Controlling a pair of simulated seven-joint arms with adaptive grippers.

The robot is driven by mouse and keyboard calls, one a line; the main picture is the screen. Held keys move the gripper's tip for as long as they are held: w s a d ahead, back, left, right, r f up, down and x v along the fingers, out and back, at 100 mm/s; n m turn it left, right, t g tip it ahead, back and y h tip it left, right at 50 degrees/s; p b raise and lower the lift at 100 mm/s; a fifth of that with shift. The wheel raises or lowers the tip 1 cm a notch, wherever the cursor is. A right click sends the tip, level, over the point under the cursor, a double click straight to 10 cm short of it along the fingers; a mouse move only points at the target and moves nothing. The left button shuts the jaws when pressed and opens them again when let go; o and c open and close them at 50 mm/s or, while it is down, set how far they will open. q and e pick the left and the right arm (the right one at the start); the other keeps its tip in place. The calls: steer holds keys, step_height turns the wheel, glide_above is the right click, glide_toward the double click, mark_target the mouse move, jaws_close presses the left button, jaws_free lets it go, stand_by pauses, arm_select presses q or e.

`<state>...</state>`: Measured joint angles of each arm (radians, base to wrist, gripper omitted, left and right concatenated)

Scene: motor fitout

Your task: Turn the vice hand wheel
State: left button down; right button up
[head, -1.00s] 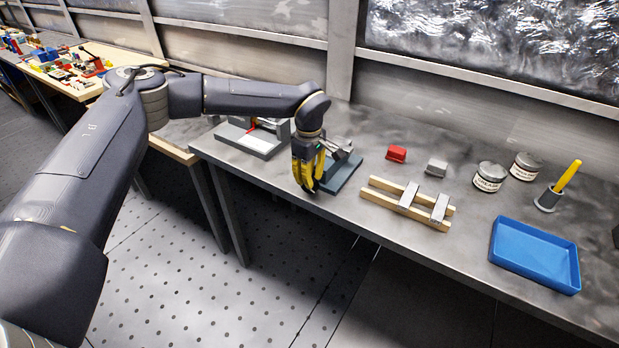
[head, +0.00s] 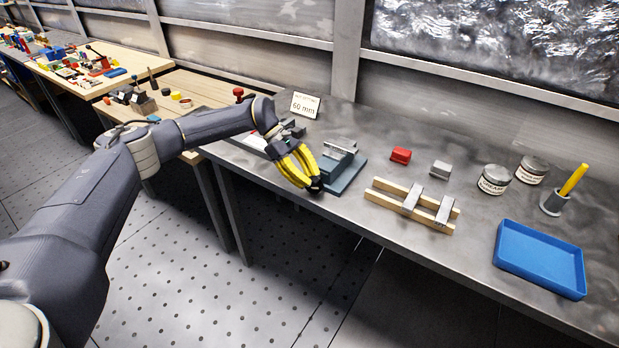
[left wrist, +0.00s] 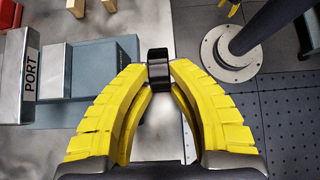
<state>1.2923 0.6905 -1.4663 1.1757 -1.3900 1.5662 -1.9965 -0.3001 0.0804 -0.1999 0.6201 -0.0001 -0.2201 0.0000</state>
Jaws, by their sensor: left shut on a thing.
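The vice (head: 341,163) stands on its blue-grey base near the bench's front edge. It also shows in the left wrist view (left wrist: 94,70), with a silver part (left wrist: 14,88) marked PORT at the left edge. My left gripper (head: 315,185) is at the vice's front side, its yellow fingers closed at the tips. In the left wrist view the fingertips (left wrist: 159,75) meet at a small black piece, which I take as the vice hand wheel (left wrist: 158,56); most of it is hidden. A yellow finger-like tip, likely my right gripper (left wrist: 233,8), shows only partly.
Right of the vice are wooden rails (head: 387,194) with grey blocks, a red block (head: 401,155), a grey block (head: 440,168), two jars, a cup (head: 551,205) with a yellow-handled tool, and a blue tray (head: 540,262). A "60 mm" card (head: 304,105) stands behind.

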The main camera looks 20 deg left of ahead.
arm_select(q)
steer(key=shift+a+f+g+h, duration=0.1)
steer(key=shift+f+g+h, duration=0.2)
steer(key=shift+h, duration=0.75)
steer(key=shift+a+f+g+h, duration=0.1)
steer(key=shift+f+g+h, duration=0.15)
steer(key=shift+h, duration=0.8)
steer(key=c, duration=1.5)
jaws_free()
steer(key=shift+w+r, duration=0.1)
steer(key=shift+r, duration=0.05)
